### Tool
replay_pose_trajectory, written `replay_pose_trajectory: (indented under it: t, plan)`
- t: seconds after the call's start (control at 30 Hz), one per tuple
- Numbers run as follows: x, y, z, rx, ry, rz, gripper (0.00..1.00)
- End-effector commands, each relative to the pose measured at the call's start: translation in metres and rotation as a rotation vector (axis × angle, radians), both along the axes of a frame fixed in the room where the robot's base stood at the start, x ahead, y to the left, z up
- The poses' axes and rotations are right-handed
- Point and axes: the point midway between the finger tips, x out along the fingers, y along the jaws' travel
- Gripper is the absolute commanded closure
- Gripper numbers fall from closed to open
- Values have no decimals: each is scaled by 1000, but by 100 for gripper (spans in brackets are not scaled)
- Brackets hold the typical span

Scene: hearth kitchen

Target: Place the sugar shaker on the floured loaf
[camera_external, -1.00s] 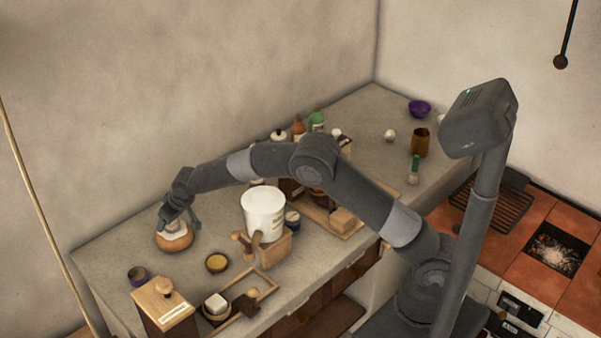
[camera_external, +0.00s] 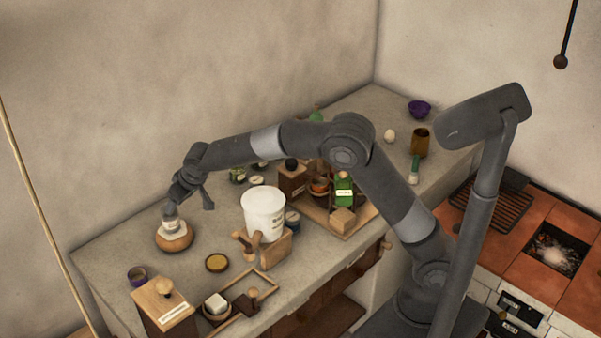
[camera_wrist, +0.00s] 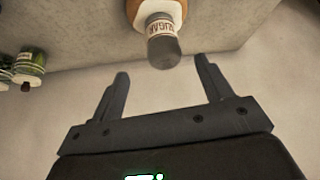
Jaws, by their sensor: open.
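The sugar shaker (camera_external: 171,220), a small jar with a grey cap and a pale label, stands upright on the floured loaf (camera_external: 174,241), a round brown loaf on the counter. In the wrist view the shaker (camera_wrist: 162,42) shows its "SUGAR" label and cap, with part of the loaf (camera_wrist: 135,12) behind it. My gripper (camera_external: 190,208) is just above and to the right of the shaker in the external view. In the wrist view my gripper (camera_wrist: 162,85) has its fingers spread wide with nothing between them, and the shaker is beyond the fingertips, apart from them.
A white bucket (camera_external: 264,212) stands right of the loaf. A tray with bottles (camera_external: 345,228) is further right. Green jars (camera_wrist: 30,65) show at the wrist view's left.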

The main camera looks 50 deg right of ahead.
Motion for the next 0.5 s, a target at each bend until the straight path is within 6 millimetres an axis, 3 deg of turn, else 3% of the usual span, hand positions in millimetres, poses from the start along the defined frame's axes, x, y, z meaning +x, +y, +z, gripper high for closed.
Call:
replay_pose_trajectory:
  t: [0.17,0.27,0.5]
  plan:
    - [-16,-45,34,19,6,-33,28]
    - [-37,-84,60,30,16,-57,28]
    - [-104,-168,108,51,31,-103,28]
